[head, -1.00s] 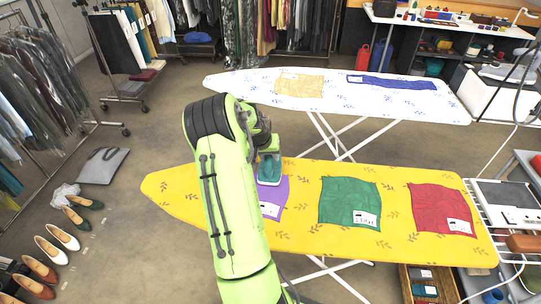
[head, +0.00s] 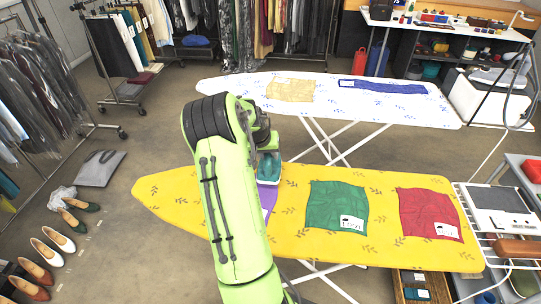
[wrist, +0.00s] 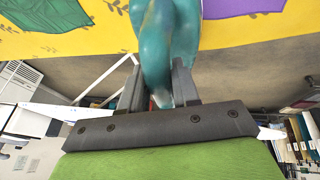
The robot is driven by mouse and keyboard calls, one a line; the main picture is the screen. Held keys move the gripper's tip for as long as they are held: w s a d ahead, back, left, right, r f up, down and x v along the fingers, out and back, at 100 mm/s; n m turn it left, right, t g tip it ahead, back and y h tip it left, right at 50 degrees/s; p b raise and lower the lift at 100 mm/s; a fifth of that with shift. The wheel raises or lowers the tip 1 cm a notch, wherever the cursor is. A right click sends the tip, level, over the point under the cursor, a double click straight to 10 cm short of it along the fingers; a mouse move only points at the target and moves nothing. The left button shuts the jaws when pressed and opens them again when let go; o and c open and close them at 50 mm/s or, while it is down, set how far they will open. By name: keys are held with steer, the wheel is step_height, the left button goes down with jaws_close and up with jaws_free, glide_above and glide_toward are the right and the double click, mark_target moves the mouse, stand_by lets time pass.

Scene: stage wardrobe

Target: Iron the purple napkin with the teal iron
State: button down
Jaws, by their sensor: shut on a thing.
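The teal iron (head: 270,168) is on or just above the purple napkin (head: 268,196) on the yellow ironing board (head: 165,192). My arm covers most of the napkin in the head view. In the wrist view my gripper (wrist: 160,90) is shut on the iron's teal handle (wrist: 155,45). A strip of purple cloth (wrist: 228,6) shows beyond it. I cannot tell whether the soleplate touches the cloth.
A green napkin (head: 336,207) and a red napkin (head: 430,214) lie on the same board to the right. A white ironing board (head: 330,97) stands behind with two cloths. Shoes (head: 60,240) and a grey bag (head: 100,168) lie on the floor at left.

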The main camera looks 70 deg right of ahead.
steer(key=shift+d+r+p, duration=0.1)
steer(key=shift+r+p, duration=1.25)
steer(key=shift+r, duration=1.05)
